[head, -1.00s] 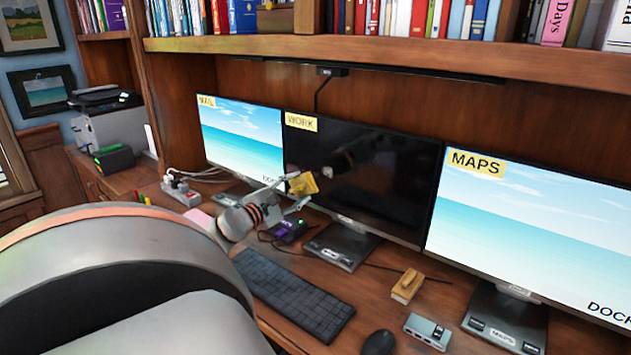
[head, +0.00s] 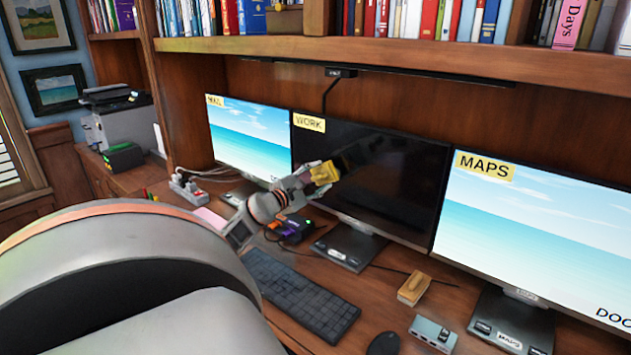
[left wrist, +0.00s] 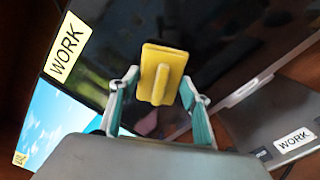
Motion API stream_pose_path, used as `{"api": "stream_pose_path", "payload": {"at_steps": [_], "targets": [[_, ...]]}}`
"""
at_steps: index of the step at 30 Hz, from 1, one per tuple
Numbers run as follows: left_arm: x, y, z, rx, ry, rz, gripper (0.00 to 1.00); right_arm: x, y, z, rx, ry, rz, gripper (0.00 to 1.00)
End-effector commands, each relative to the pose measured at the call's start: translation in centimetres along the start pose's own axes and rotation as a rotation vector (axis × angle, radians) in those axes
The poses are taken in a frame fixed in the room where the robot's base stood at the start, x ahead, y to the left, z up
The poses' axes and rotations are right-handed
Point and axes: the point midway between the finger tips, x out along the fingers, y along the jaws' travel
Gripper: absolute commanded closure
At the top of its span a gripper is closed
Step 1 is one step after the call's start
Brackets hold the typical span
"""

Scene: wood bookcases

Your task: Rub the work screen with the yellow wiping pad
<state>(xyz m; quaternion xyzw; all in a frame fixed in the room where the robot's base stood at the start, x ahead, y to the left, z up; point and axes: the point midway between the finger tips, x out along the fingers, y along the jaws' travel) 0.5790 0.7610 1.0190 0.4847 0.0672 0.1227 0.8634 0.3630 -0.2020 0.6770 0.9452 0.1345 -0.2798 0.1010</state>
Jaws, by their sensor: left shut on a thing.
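The work screen (head: 385,185) is the dark middle monitor, with a yellow WORK label at its upper left corner. It also fills much of the left wrist view (left wrist: 225,40). My left gripper (head: 316,177) is shut on the yellow wiping pad (head: 328,172) in front of the screen's lower left part. In the left wrist view the pad (left wrist: 163,60) shows its raised handle toward me, between the fingers. The pad looks very close to the glass; I cannot tell whether it touches. My right gripper is not in view.
The mail screen (head: 240,140) stands left and the maps screen (head: 530,235) right. A keyboard (head: 300,293), mouse (head: 383,344), wooden block (head: 413,288) and grey hub (head: 433,333) lie on the desk. A small dark box (head: 290,231) sits below the gripper. A shelf overhangs the screens.

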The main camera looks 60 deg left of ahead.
Motion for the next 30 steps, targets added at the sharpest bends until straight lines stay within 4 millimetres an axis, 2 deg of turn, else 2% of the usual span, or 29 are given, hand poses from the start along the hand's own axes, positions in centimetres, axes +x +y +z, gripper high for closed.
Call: {"api": "stream_pose_path", "payload": {"at_steps": [30], "targets": [[0.85, 0.08, 0.07, 0.001, -0.001, 0.001, 0.75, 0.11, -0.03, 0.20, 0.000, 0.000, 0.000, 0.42]]}}
